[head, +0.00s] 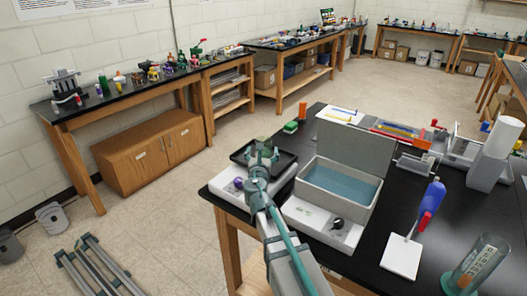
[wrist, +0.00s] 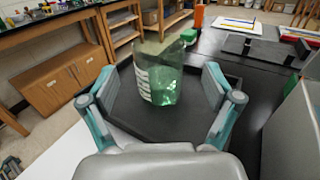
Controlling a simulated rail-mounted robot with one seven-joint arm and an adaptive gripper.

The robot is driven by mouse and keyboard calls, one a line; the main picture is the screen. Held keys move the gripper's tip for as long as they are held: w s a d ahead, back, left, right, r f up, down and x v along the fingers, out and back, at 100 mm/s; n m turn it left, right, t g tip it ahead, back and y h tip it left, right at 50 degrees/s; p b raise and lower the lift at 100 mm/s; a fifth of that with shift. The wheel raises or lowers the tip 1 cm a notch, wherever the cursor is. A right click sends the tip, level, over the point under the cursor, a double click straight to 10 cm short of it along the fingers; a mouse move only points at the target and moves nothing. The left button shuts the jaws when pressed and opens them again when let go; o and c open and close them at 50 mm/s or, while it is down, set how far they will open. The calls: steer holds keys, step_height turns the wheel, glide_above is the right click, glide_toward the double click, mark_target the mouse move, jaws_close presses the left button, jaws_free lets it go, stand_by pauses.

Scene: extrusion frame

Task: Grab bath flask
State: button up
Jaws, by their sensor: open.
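A clear glass flask (wrist: 160,80) with a green tint and white graduation marks stands upright on a black tray-like platform (wrist: 125,125) in the wrist view. My gripper (wrist: 158,92) is open, with one finger left of the flask and one right. Gaps show between each finger and the glass, and the flask's front lies just beyond my palm. In the head view my gripper (head: 260,158) is over the black platform (head: 240,154) and hides most of the flask.
A grey water bath (head: 340,188) with blue water and a raised lid stands right of my gripper. A blue bottle (head: 432,196), a white slab (head: 402,257) and a glass cylinder (head: 478,262) stand farther right. A green-topped block (head: 291,127) lies behind the platform.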

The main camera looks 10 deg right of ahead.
steer(key=shift+p+x, duration=0.8)
steer(key=shift+x, duration=1.85)
steer(key=shift+a, duration=0.1)
steer(key=c, duration=1.3)
steer(key=shift+r, duration=0.3)
